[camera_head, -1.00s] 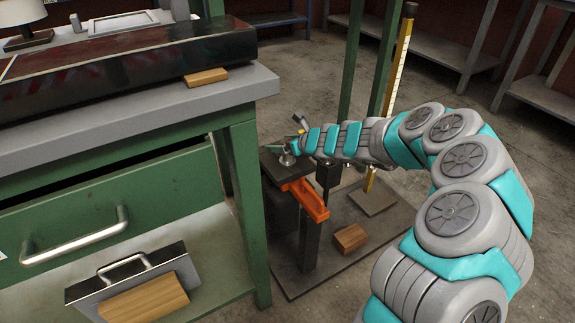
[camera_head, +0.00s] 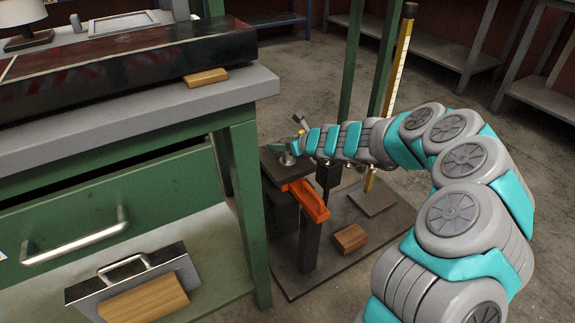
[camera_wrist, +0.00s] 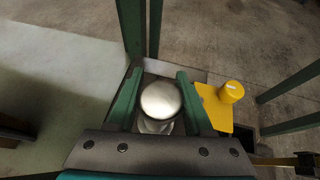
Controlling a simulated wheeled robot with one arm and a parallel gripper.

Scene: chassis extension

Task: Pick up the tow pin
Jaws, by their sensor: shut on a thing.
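The tow pin (camera_head: 287,159) is a shiny silver piece with a rounded head, at the dark block on top of the stand. In the wrist view its round head (camera_wrist: 160,101) sits between two green fingers. My gripper (camera_wrist: 157,92) is shut on it, with one finger on each side. In the head view my gripper (camera_head: 289,148) reaches in from the right, just over the block. The lower part of the pin is hidden, so I cannot tell whether it is seated or lifted.
An orange bracket (camera_head: 307,200) juts out below the block. A green workbench (camera_head: 240,190) stands close on the left. A yellow part with a round knob (camera_wrist: 231,92) is beside the right finger. A wooden block (camera_head: 350,238) lies on the stand's base.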

